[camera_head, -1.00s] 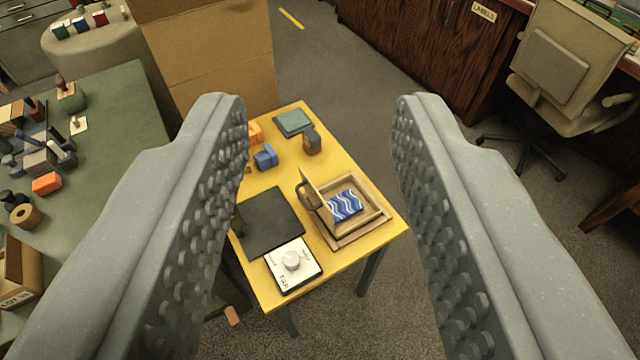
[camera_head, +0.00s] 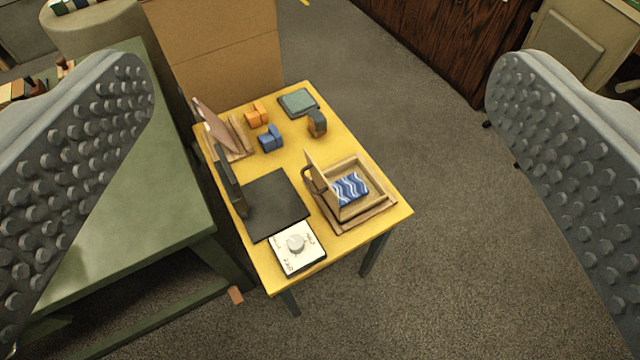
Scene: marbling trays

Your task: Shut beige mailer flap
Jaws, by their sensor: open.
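The beige mailer (camera_head: 382,200) is a shallow box on the right part of the yellow table. A blue packet with white waves (camera_head: 350,188) lies inside it. Its flap (camera_head: 318,178) stands up, roughly upright, along the box's left side, with a dark handle-like loop on its outer face. My gripper (camera_head: 315,70) is wide open and empty, one finger at each side of the picture. The table shows between the fingers, and neither finger touches the mailer or flap.
The yellow table (camera_head: 365,150) also holds a dark hinged panel (camera_head: 275,205), a dial card (camera_head: 295,262), a wooden frame with a raised pinkish lid (camera_head: 213,125), a blue block (camera_head: 270,139) and an orange block (camera_head: 257,115). A cardboard box (camera_head: 215,45) stands behind.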

